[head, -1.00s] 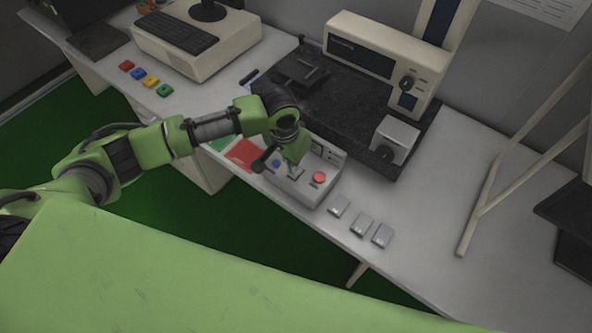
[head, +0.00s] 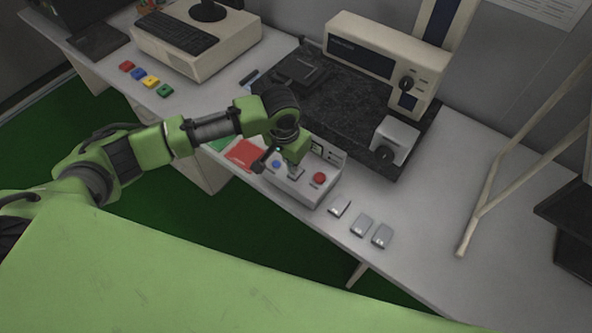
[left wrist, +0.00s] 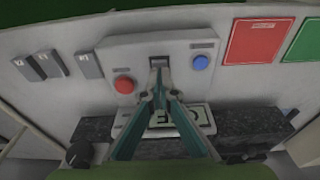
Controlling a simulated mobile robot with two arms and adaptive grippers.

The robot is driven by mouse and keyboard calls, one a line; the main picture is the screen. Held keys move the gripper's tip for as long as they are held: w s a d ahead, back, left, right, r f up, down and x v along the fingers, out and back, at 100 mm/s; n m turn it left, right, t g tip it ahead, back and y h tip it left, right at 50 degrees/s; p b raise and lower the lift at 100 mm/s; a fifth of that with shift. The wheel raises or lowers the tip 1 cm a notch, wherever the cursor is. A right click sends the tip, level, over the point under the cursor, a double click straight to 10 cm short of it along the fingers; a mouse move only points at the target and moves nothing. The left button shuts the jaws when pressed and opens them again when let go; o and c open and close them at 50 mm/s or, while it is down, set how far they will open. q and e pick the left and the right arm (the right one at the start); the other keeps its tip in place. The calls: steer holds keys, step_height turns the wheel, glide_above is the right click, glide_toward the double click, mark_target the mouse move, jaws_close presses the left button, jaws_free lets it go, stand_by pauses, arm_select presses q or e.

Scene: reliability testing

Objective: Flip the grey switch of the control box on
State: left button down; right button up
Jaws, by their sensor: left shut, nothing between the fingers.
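The control box (head: 318,187) is a light grey box near the table's front edge. It has a red button (head: 319,177) and a blue button (head: 276,164). In the left wrist view, the grey switch (left wrist: 158,62) sits between the red button (left wrist: 124,84) and the blue button (left wrist: 201,62). My left gripper (head: 295,172) is over the box. Its fingers are shut with nothing between them, and the tips (left wrist: 160,77) appear just by the switch. Whether they touch it, and the switch's exact position, I cannot tell. My right gripper is not in view.
Several small grey blocks (head: 361,224) lie right of the box. A red card (head: 243,153) lies left of it. A black slab (head: 350,120) with a beige instrument (head: 384,62) stands behind. A keyboard (head: 176,32) and several coloured blocks are at the left.

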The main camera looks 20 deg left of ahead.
arm_select(q)
steer(key=shift+f+b, duration=0.35)
steer(key=shift+f, duration=0.65)
stand_by(0.4)
step_height(320, 180, up, 7)
steer(key=p, duration=0.8)
steer(key=shift+p, duration=0.35)
